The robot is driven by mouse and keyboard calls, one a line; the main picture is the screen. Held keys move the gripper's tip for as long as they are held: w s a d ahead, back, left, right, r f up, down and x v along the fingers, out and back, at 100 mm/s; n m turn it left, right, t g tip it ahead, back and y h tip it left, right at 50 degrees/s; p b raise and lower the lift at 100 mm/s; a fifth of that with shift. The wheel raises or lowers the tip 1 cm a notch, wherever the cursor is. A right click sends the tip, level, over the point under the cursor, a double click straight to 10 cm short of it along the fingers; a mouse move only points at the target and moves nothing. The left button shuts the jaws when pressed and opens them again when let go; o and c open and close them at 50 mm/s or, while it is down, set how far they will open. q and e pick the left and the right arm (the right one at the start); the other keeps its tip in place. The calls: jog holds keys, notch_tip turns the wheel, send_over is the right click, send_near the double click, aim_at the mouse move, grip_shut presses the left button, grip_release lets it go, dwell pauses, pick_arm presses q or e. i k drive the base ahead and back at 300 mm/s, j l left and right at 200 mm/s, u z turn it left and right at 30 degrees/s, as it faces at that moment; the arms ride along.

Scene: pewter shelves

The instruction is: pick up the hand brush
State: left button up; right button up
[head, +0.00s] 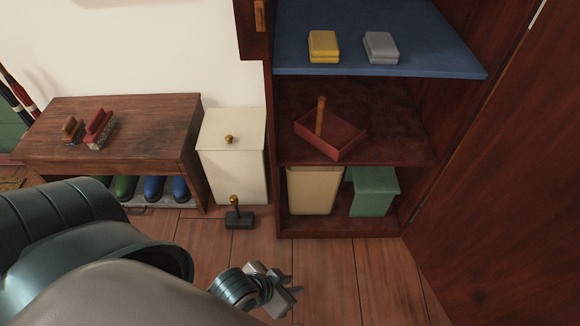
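Two brushes lie side by side on the wooden bench at the left. One is a red-backed hand brush (99,127) with pale bristles below; the other is a smaller brown-backed brush (72,129). I cannot tell for certain which one the task means. My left gripper (291,284) is low in front of the cabinet, over the floor, well to the right of and below the brushes. Its two fingers look apart, with nothing between them. My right gripper does not show.
A white lidded bin (232,160) stands beside the bench (150,125). A small dark block with a knobbed post (238,218) is on the floor. The cabinet holds a red dustpan (340,145), yellow (323,45) and grey (381,47) blocks, and beige (312,190) and green (373,192) bins.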

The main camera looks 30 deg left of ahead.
aim_at(100, 126)
jog(key=u, duration=2.4)
